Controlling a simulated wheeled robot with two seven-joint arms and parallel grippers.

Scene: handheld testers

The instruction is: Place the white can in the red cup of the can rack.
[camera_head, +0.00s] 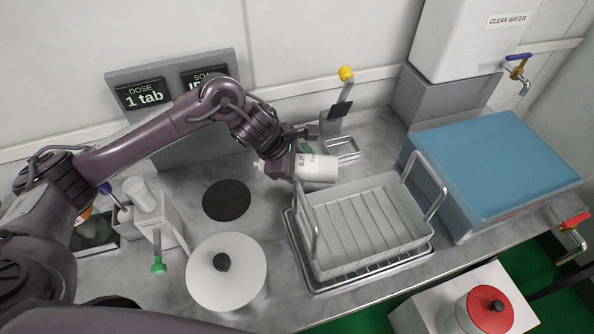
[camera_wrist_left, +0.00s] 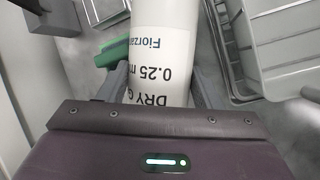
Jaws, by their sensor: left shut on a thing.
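The white can (camera_head: 318,168) has dark lettering that includes "0.25" and lies about level in the head view. My left gripper (camera_head: 293,165) is shut on it, close to the back left corner of the grey basket. In the left wrist view, the can (camera_wrist_left: 165,45) runs between the two fingers of the left gripper (camera_wrist_left: 158,85), with its label upside down. I cannot make out a red cup or a can rack in either view. My right gripper is not in view.
A grey basket (camera_head: 400,236) with raised handles stands on a wire tray. A yellow-topped stand (camera_head: 333,122) is behind the can. A white lidded pot (camera_head: 228,285) and black disc (camera_head: 226,200) are left. A blue-topped box (camera_head: 490,165) stands right.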

